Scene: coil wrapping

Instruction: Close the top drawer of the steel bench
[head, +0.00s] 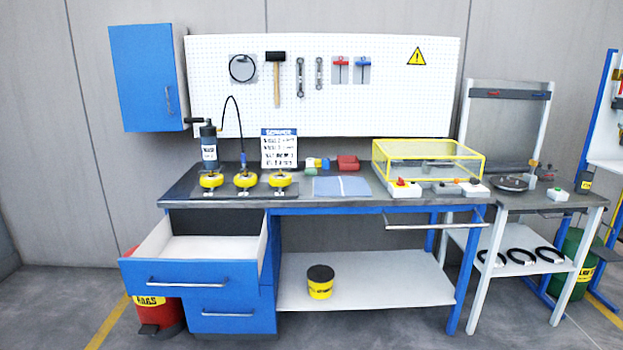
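The steel bench (345,207) stands in the middle of the head view, with a grey top and blue legs. Its top drawer (170,276) is at the left under the top and is pulled far out toward me. The drawer has a blue front, white inner walls and a horizontal metal handle (188,284). Its visible inside (210,246) looks empty. A lower blue drawer (232,317) sits beneath it and looks shut; the open drawer hides part of it. My gripper is not in view.
A red bin (158,318) stands on the floor behind the open drawer's left end. A yellow tub (320,282) sits on the bench's low shelf (375,282). A towel rail (435,226) juts out at the bench's right front. A side table (545,203) stands at the right.

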